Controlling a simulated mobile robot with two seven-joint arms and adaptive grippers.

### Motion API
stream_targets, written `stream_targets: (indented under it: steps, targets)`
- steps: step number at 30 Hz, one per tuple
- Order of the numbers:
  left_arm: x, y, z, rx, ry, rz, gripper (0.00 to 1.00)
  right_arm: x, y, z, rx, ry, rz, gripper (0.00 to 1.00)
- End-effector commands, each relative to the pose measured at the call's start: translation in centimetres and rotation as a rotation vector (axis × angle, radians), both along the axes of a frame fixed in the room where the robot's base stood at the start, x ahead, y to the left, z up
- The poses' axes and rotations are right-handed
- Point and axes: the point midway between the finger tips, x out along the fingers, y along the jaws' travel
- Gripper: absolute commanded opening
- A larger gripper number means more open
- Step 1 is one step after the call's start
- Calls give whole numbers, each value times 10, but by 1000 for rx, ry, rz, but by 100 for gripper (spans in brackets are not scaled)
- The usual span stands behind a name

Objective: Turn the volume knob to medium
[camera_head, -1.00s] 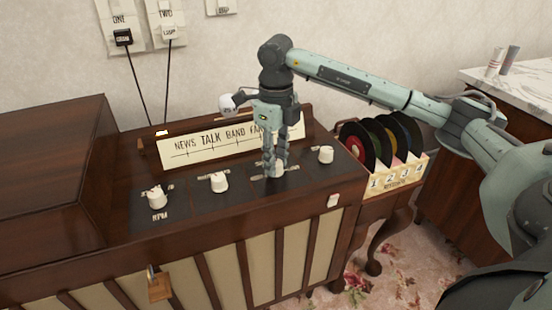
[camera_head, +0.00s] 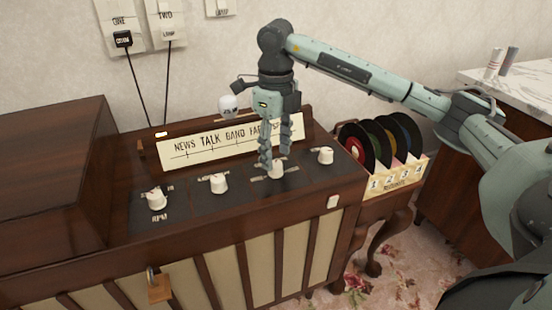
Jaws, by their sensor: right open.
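A row of white knobs sits on the dark panel of a wooden radio console (camera_head: 300,232). The leftmost knob (camera_head: 155,198) is marked RPM. To its right are a second knob (camera_head: 219,184), a third knob (camera_head: 277,169) and a rightmost knob (camera_head: 325,156). Their small labels are too blurred to read, so I cannot tell which one is volume. My right gripper (camera_head: 273,163) is open and points down at the third knob, its fingers around or just behind it. I cannot tell whether they touch it. My left gripper is not in view.
A tuning dial strip (camera_head: 215,143) stands behind the knobs, with a small white round object (camera_head: 228,105) above it. A crate of records (camera_head: 400,176) stands to the right. A wooden box (camera_head: 50,180) rises at the left. A padlock (camera_head: 155,286) hangs in front.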

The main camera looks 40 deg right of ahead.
Motion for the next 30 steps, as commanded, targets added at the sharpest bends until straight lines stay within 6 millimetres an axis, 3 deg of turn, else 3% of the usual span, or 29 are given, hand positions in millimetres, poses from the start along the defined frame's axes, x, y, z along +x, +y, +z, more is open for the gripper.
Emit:
stream_targets:
  steps: [6,12,18,30]
  targets:
    - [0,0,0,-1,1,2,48,1,0,52,0,-6,-1,48]
    - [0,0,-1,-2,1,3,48,1,-1,82,-2,-4,-1,48]
    - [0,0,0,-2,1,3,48,0,0,92,-1,-1,-2,48]
    - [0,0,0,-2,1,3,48,0,0,93,0,-1,-1,48]
